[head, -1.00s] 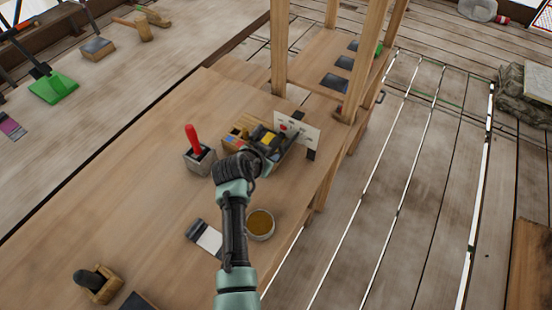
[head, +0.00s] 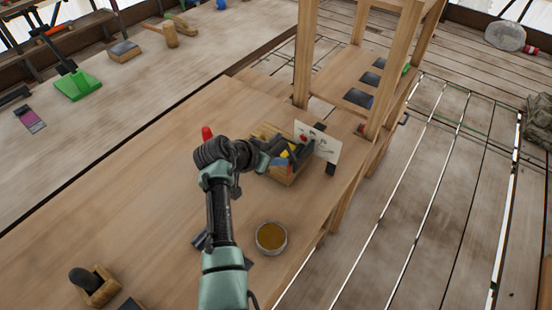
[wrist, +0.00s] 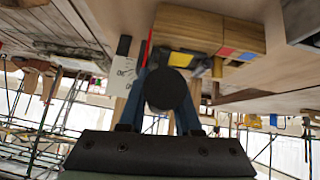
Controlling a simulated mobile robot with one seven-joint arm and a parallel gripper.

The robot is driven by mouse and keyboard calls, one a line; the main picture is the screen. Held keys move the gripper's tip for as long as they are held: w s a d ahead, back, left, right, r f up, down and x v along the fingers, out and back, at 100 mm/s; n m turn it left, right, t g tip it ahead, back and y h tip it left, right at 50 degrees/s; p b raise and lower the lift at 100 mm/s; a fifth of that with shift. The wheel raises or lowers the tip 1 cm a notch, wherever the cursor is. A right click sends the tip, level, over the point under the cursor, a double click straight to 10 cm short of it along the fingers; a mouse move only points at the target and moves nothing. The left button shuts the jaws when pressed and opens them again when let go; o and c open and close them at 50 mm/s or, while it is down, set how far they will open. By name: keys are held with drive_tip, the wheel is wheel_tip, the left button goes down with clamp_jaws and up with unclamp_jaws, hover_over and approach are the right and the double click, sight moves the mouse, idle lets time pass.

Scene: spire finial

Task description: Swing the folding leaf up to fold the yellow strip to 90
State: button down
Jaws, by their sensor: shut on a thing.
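The bending fixture with its wooden base (head: 258,134) stands on the workbench, right of my arm's wrist in the head view. Its wooden block also shows at the top of the wrist view (wrist: 235,35). A small part of the yellow strip (head: 285,155) shows between dark parts of the fixture. It also shows in the wrist view (wrist: 184,58). My gripper (wrist: 172,100) is shut on a dark round handle (wrist: 168,88), seen end-on; it appears to be the folding leaf's. The leaf and its angle are mostly hidden by my gripper and the dark parts.
A white card (head: 318,141) stands upright just behind the fixture, near a wooden post (head: 306,55). A red-handled tool (head: 207,133) is partly hidden behind my arm. A round tin (head: 271,238) sits nearer.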

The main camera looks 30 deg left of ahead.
drive_tip(key=shift+s+a+f, duration=0.1)
drive_tip(key=c, duration=0.6)
unclamp_jaws()
drive_tip(key=v, duration=1.3)
drive_tip(key=shift+b, duration=0.35)
